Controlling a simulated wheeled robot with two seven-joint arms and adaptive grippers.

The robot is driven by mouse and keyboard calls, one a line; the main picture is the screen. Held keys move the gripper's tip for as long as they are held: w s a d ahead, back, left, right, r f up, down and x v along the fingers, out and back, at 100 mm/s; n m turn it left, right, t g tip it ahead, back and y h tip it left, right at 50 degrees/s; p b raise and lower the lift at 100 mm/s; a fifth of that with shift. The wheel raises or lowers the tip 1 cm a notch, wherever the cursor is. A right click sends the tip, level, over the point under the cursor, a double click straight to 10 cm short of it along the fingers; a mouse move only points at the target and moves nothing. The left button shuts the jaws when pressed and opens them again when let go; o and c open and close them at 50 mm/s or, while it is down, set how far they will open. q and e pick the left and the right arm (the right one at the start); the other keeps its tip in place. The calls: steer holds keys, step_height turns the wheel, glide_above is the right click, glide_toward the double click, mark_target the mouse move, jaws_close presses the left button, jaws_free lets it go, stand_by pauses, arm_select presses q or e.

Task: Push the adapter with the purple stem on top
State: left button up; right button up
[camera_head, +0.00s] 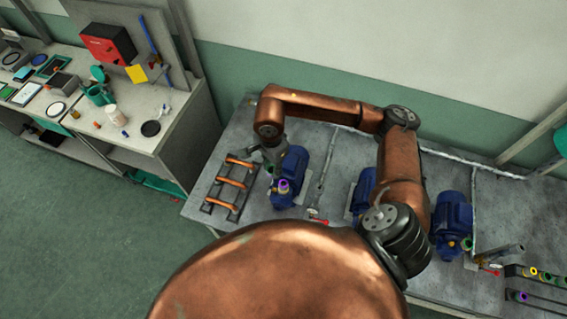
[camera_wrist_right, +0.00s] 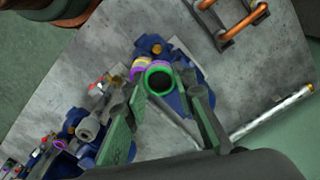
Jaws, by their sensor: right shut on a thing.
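My right gripper (camera_head: 270,158) is over the back of the leftmost blue pump (camera_head: 286,190). A purple ring (camera_head: 283,185) shows on top of that pump. In the right wrist view, my right gripper (camera_wrist_right: 166,95) has its fingers on both sides of a dark, round, hollow piece with a green ring (camera_wrist_right: 158,66), and is shut on it. A purple ring (camera_wrist_right: 137,70) shows just left of the green one, partly covered. I cannot tell whether the two touch. The lower end of the held piece is hidden. My left gripper is not in view.
More blue pumps (camera_head: 452,222) stand to the right, one partly behind my arm. A rack of copper pipes (camera_head: 231,184) lies left of the leftmost pump. Coloured-ring pieces (camera_head: 532,271) lie at the right edge. A cluttered side bench (camera_head: 170,127) stands at the left.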

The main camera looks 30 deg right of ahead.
mark_target(283, 183)
steer(key=m+p, duration=0.1)
steer(key=m, duration=0.3)
steer(key=r+m+p, duration=0.1)
steer(key=m+p, duration=0.1)
steer(key=m, duration=0.2)
steer(key=s+m+p, duration=0.1)
steer(key=m, duration=0.3)
steer(key=shift+d+r+m, duration=0.25)
steer(key=shift+r+m, duration=0.05)
arm_select(q)
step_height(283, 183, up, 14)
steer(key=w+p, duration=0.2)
steer(key=p, duration=0.7)
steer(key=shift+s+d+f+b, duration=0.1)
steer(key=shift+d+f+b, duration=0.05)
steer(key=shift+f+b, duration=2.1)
arm_select(e)
steer(key=shift+s+d+f+m, duration=0.35)
steer(key=shift+f+m, duration=0.5)
steer(key=shift+m, duration=3.3)
steer(key=shift+s+d+f+m, duration=0.3)
steer(key=shift+f+m, duration=0.5)
steer(key=shift+m, duration=3.4)
steer(key=shift+s+d+f+m, duration=0.15)
steer(key=shift+s+f+m, duration=0.55)
steer(key=shift+m, duration=3.45)
